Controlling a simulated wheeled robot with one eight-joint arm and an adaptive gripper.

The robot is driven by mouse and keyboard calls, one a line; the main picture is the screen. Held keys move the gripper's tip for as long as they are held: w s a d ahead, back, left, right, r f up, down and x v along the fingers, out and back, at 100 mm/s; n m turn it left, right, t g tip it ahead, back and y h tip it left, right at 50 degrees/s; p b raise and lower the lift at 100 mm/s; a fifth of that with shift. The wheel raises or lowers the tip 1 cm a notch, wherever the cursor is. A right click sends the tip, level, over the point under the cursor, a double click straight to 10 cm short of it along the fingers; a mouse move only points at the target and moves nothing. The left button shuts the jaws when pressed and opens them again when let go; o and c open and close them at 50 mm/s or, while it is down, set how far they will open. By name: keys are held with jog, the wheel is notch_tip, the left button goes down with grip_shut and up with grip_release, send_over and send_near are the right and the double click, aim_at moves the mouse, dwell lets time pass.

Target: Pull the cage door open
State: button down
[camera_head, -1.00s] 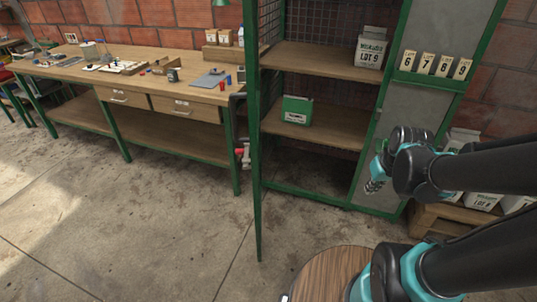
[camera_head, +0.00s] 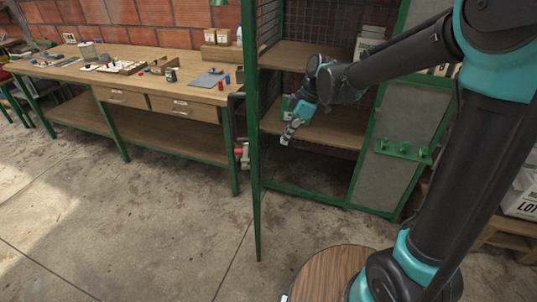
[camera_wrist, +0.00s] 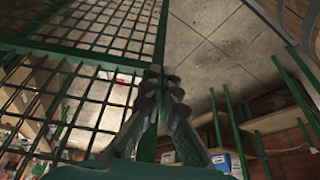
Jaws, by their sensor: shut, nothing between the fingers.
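The cage door (camera_head: 256,190) is a green-framed mesh panel, seen nearly edge-on at the left of the cabinet. It stands swung out from the cabinet, with the shelves exposed. My gripper (camera_head: 287,137) points down in front of the shelves, right of the door, and is shut and empty. In the wrist view, my gripper's fingertips (camera_wrist: 160,82) are close to a green bar, with mesh (camera_wrist: 105,35) at left. I cannot tell whether they touch it.
The cabinet's wooden shelves (camera_head: 335,122) lie behind my arm. A grey side panel with a green peg rail (camera_head: 403,150) is at right. A wooden workbench (camera_head: 140,65) with small items stands at left. Concrete floor (camera_head: 140,225) is clear in front. White boxes (camera_head: 522,195) sit at far right.

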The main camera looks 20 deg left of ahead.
jog(key=s+a+f, duration=0.2)
jog(key=a+f, duration=0.5)
jog(key=f, duration=0.2)
jog(key=shift+a, duration=0.15)
jog(key=shift+s+a, duration=0.15)
